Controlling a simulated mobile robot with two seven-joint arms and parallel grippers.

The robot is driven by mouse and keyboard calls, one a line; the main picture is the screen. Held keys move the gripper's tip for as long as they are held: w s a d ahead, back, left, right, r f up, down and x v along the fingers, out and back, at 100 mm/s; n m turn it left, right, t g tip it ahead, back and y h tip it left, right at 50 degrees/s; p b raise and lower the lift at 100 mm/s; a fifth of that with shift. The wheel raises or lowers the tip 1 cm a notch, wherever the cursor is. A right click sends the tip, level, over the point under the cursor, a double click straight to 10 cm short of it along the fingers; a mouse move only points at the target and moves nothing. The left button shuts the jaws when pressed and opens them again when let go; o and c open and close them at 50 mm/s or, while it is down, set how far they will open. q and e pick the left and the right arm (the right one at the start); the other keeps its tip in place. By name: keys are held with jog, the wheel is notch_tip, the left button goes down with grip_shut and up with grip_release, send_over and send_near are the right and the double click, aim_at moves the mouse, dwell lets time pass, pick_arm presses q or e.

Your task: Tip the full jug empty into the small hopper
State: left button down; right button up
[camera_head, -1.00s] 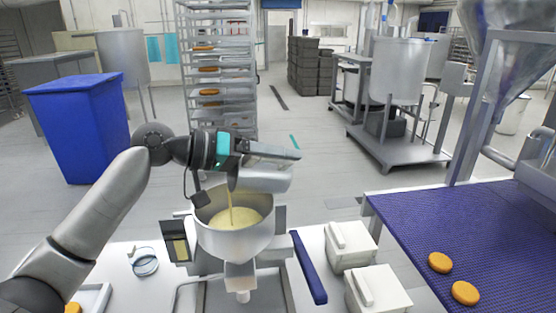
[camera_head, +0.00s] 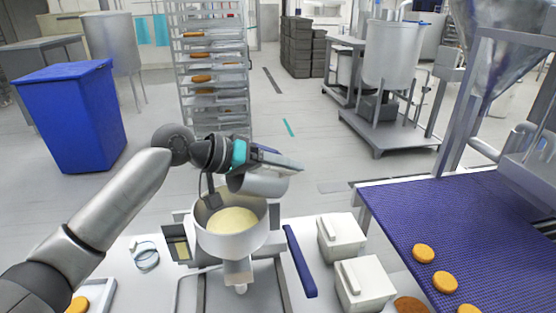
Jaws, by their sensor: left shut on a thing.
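My left gripper (camera_head: 268,160) is shut on the metal jug (camera_head: 262,184). It holds the jug tipped on its side above the small hopper (camera_head: 231,243). The small hopper is a metal bowl with a spout below, standing on the white table, and pale yellow batter (camera_head: 232,221) lies in it. No stream shows between jug and hopper now. The inside of the jug is hidden from this view, so I cannot tell what is left in it. My right gripper is not in view.
Two white lidded boxes (camera_head: 341,237) and a blue bar (camera_head: 300,261) stand right of the hopper. A blue conveyor belt (camera_head: 468,224) with several round orange-brown cakes (camera_head: 445,281) runs at the right. A blue bin (camera_head: 76,120) and a tray rack (camera_head: 212,75) stand behind on the floor.

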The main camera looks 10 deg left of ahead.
pick_arm(q)
jog(key=g+y+p, duration=0.1)
jog(key=d+f+y+p, duration=0.1)
jog(key=w+g+y+p, duration=0.1)
jog(key=p, duration=0.1)
jog(key=shift+d+f+g+y, duration=0.2)
jog(key=shift+f+g+y, duration=0.1)
jog(key=shift+y, duration=0.1)
jog(key=g+y+p, duration=0.1)
jog(key=p, duration=0.3)
jog(key=shift+p, duration=0.4)
jog(key=shift+a+g+y, duration=0.1)
jog(key=shift+g+y, duration=0.5)
jog(key=shift+y, duration=0.3)
jog(key=shift+s+a+r+g+y, duration=0.1)
jog(key=shift+a+r+g+y, duration=0.05)
jog(key=shift+g+y, duration=0.3)
jog(key=shift+s+a+r+y, duration=0.25)
jog(key=shift+a+y, duration=0.1)
jog(key=shift+a, duration=0.1)
jog(key=shift+s+a+r+g+y, duration=0.2)
jog(key=shift+a+g+y, duration=0.1)
jog(key=shift+g, duration=0.15)
jog(key=shift+r+y, duration=0.15)
jog(key=shift+y, duration=0.15)
jog(key=shift+s+d+r+g+y, duration=0.1)
jog(key=shift+r+g+y, duration=0.1)
jog(key=shift+g+y, duration=0.25)
jog(key=shift+s, duration=0.1)
